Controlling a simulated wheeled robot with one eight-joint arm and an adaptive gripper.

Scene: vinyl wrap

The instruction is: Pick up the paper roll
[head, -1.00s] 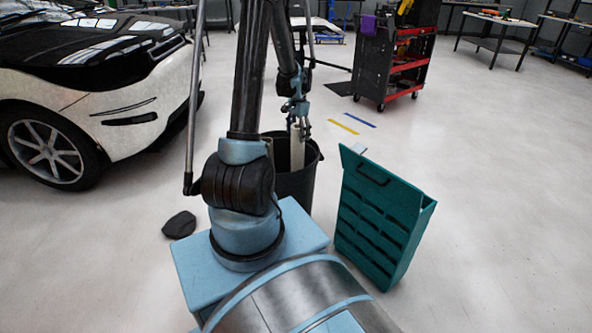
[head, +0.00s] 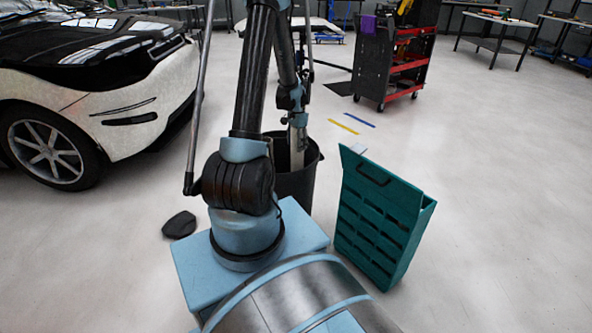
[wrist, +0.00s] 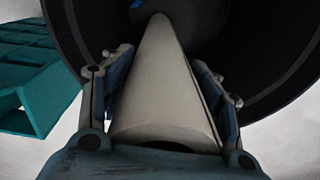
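The paper roll (head: 297,158) is a pale, off-white tube standing in a dark bin (head: 300,186) behind my arm's base. In the wrist view the roll (wrist: 165,95) runs away from the camera, its near end by my palm and its far end toward the bin (wrist: 268,92). My gripper (head: 298,130) is over the roll's upper end. In the wrist view its two fingers (wrist: 164,65) lie on either side of the roll, with narrow gaps showing, so it looks open around it. The roll's lower part is hidden in the bin.
A teal slotted case (head: 378,222) stands just right of the bin and also shows in the wrist view (wrist: 38,75). A white and black car (head: 100,90) is at left. A dark object (head: 179,224) lies on the floor. A red-and-black tool cart (head: 392,65) stands behind.

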